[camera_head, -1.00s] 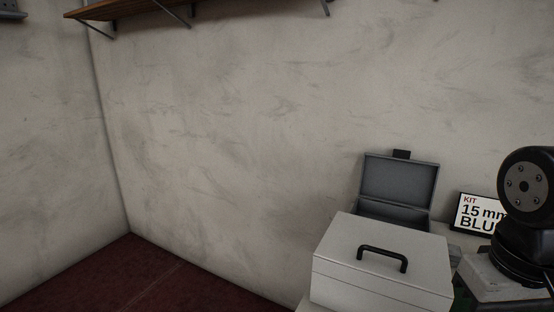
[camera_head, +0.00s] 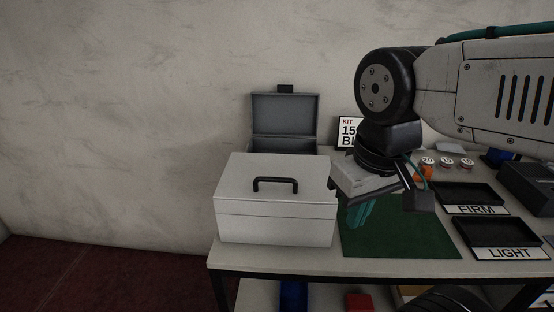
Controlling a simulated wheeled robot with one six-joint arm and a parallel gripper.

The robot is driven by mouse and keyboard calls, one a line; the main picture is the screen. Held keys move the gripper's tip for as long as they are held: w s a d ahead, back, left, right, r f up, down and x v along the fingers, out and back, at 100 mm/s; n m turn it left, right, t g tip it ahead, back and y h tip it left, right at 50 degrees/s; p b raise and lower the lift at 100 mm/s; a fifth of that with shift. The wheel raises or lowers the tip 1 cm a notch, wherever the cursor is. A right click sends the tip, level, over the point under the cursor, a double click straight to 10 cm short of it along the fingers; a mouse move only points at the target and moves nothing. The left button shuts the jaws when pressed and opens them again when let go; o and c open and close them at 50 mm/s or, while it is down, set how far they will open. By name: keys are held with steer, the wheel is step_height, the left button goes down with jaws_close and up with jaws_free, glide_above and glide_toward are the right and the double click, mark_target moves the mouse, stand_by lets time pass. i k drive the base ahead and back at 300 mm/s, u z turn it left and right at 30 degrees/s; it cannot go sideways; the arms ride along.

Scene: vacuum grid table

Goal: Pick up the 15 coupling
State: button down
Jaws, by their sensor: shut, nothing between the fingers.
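My gripper (camera_head: 358,220) hangs over the green mat (camera_head: 400,232), its teal fingers pointing down and shut with nothing between them. It is just right of the closed white box. The kit sign (camera_head: 348,130) stands at the back of the table, partly hidden by my arm; only "KIT", "15" and "BL" can be read now. I cannot pick out a 15 coupling.
A closed white box with a black handle (camera_head: 275,212) stands at the table's left front, before an open grey box (camera_head: 285,118). On the right are black trays labelled FIRM (camera_head: 470,192) and LIGHT (camera_head: 500,232). Small red-and-white round items (camera_head: 446,162) sit behind. The mat's front is clear.

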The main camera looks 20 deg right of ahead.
mark_target(445, 164)
steer(key=u, duration=0.2)
steer(key=k, duration=0.3)
steer(key=z, duration=2.5)
steer(key=k, duration=1.05)
steer(key=z, duration=1.05)
steer(key=i, duration=1.2)
steer(key=u, duration=1.3)
steer(key=i, duration=0.7)
steer(key=u, duration=0.85)
